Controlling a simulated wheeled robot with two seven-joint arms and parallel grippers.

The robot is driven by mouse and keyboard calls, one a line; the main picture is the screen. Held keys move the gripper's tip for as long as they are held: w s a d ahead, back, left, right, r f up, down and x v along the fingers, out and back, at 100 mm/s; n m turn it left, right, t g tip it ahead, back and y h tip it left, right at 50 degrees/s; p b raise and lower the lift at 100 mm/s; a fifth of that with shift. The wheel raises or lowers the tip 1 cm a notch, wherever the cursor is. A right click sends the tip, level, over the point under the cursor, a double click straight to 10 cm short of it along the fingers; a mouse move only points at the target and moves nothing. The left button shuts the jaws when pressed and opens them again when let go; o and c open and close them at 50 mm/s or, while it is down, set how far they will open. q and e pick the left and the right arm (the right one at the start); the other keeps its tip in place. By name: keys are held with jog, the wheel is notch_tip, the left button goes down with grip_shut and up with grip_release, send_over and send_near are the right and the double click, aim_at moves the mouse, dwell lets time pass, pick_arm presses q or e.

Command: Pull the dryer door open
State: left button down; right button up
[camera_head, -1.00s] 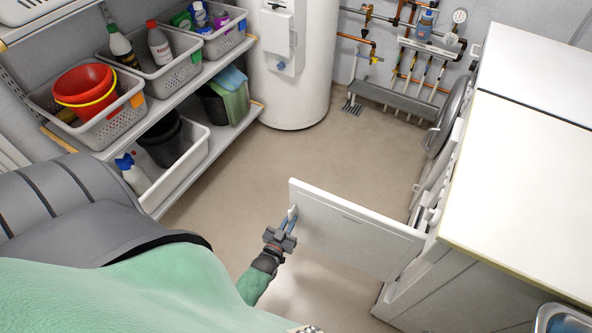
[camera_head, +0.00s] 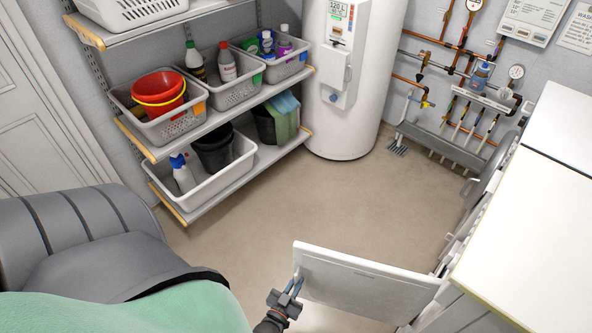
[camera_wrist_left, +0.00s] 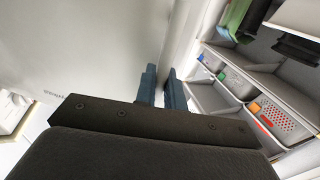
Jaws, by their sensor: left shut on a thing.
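The white dryer door (camera_head: 365,285) stands swung out from the front of the white machine on the right, hinged at its right end. My left gripper (camera_head: 292,286) is at the door's free left edge, shut on the door there. In the left wrist view, the blue fingers (camera_wrist_left: 163,88) are at the edge of the pale door panel (camera_wrist_left: 95,50). The exact contact between the fingers and the door is partly hidden. My right gripper is not in view.
A shelf rack (camera_head: 222,118) with grey baskets and a red bucket (camera_head: 159,91) stands on the left. A white water heater (camera_head: 345,85) and pipes are at the back. The floor (camera_head: 310,195) between them is clear. A white worktop (camera_head: 525,220) covers the right side.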

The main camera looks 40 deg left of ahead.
pick_arm(q)
jog(key=shift+s+d, duration=0.3)
jog(key=shift+s, duration=0.25)
jog(key=shift+s+d, duration=0.3)
jog(key=shift+s, duration=0.25)
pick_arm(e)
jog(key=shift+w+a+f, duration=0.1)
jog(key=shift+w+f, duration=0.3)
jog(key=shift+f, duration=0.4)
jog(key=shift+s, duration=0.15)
